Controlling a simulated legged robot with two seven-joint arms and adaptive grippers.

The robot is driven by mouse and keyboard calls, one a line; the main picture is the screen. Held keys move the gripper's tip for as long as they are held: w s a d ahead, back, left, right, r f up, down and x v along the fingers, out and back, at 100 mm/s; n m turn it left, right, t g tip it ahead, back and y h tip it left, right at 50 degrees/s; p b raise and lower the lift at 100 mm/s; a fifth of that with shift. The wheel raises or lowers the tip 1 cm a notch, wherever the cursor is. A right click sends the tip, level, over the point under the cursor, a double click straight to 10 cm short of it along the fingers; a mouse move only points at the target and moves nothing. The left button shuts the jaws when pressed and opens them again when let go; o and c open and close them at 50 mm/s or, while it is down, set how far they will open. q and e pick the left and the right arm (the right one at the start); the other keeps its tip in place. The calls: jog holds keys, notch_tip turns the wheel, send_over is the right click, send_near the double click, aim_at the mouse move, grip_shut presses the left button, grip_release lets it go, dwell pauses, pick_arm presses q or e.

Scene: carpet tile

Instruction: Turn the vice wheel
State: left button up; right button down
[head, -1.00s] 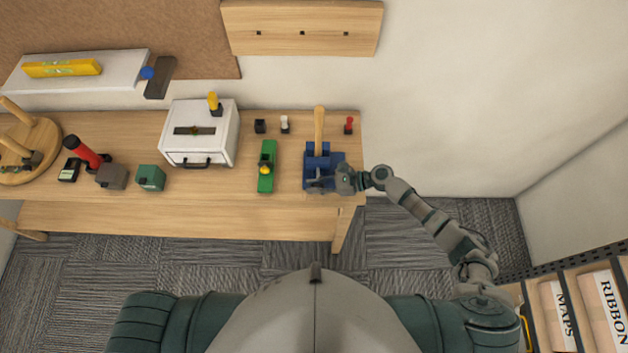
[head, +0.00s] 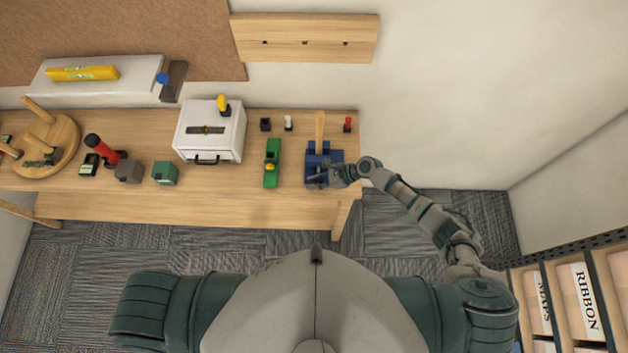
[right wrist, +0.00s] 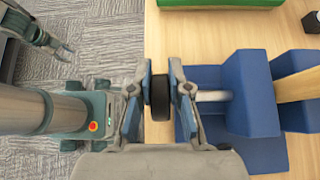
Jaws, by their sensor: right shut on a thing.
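The blue vice (head: 321,160) stands near the right end of the bench, with a wooden piece (head: 320,127) upright in its jaws. In the right wrist view the dark wheel (right wrist: 160,97) sits on a metal shaft (right wrist: 213,96) that comes out of the blue vice body (right wrist: 245,95). My right gripper (head: 322,179) is at the vice's near side. Its two fingers (right wrist: 161,68) are shut on the wheel, one on each face. My left gripper (right wrist: 67,52) shows small at the upper left of the right wrist view, apart from the bench, open and empty.
A green plane-like tool (head: 271,163) stands left of the vice. A white box (head: 210,133) is further left. A shelf with labelled boxes (head: 583,296) is at lower right. Bare bench top lies around the vice.

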jog(key=shift+w+d+r, duration=0.1)
jog(key=shift+w, duration=0.1)
jog(key=c, duration=1.1)
grip_release()
jog(key=v, duration=1.2)
jog(key=shift+d, duration=0.25)
jog(key=shift+a, duration=0.15)
